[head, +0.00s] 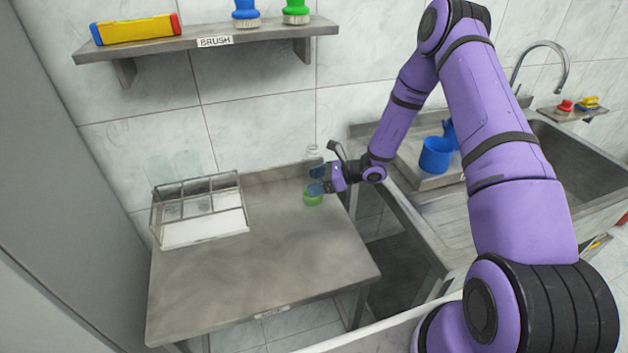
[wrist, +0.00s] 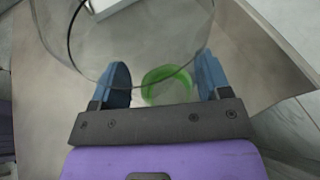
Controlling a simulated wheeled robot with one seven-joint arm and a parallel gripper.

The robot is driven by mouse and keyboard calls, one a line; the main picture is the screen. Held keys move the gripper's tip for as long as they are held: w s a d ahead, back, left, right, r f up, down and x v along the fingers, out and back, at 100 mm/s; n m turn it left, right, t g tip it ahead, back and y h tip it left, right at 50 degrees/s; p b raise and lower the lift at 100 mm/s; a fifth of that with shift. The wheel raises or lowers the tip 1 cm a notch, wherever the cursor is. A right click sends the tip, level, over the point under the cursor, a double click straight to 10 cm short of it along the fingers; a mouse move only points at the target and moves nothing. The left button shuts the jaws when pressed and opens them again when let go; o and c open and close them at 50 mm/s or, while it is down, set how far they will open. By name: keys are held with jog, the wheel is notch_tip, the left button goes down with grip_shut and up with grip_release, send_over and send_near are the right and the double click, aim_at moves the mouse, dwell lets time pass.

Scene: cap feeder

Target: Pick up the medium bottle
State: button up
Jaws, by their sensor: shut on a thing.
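My gripper (head: 318,180) is at the back right of the steel table and is shut on a clear bottle. The bottle's see-through top (head: 313,152) shows above the fingers. Green (head: 313,198) shows below the fingers, low near the tabletop. In the wrist view the blue fingers (wrist: 165,82) stand on either side of the clear bottle (wrist: 140,45). A green ring (wrist: 167,87) shows between them. I cannot tell whether the green belongs to the bottle, or whether the bottle touches the table.
A wire-framed rack (head: 200,208) with clear vessels behind it stands on the table (head: 260,275) at left. A wall shelf (head: 205,38) holds brushes and a yellow box. The sink counter, with a blue cup (head: 436,155), is at right. The table's front is clear.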

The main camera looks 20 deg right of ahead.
aim_at(316, 172)
jog(key=shift+r, duration=0.15)
jog(key=shift+r, duration=0.5)
notch_tip(316, 172, up, 2)
jog(key=s+d+r, duration=0.1)
jog(key=s+d, duration=0.2)
jog(key=s, duration=0.4)
jog(key=s+d+r, duration=0.1)
jog(key=s+d, duration=0.2)
jog(key=s, duration=0.4)
jog(key=r, duration=0.4)
jog(key=shift+s+d+r, duration=0.25)
jog(key=shift+s+r, duration=0.1)
